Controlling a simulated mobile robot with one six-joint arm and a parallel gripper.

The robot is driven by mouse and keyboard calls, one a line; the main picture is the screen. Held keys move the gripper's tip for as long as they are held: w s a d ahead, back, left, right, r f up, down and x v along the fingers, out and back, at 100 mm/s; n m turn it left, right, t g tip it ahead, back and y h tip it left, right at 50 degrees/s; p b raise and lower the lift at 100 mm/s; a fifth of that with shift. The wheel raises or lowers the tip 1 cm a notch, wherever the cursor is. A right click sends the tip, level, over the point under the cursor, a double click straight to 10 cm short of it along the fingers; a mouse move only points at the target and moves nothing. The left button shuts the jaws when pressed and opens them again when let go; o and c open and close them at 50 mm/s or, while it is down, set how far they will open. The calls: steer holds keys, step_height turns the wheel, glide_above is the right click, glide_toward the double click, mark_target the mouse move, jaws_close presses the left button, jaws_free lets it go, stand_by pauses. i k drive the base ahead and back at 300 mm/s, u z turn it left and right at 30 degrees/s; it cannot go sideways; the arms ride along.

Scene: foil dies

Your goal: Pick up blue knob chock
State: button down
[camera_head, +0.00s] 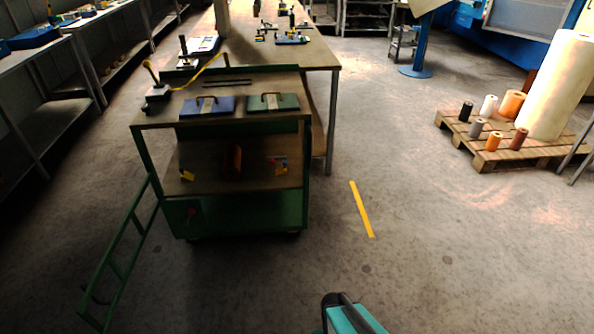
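I cannot single out the blue knob chock for sure. On the lower shelf of the green cart (215,212) a small yellow piece (187,175) sits at the left. A teal and black part of my own body shows at the bottom edge. No gripper fingers show, and nothing of mine touches the cart.
The cart top holds a blue plate (208,106) and a green plate (273,102), both with handles. A red object (233,160) stands mid-shelf. A long table (300,52) stands behind. A pallet (500,147) with rolls is at right. The floor (400,270) before the cart is clear.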

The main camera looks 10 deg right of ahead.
mark_target(281, 170)
steer(key=u, duration=0.15)
steer(key=i, duration=0.95)
steer(key=u, duration=2.5)
steer(key=i, duration=0.15)
steer(key=z, duration=1.3)
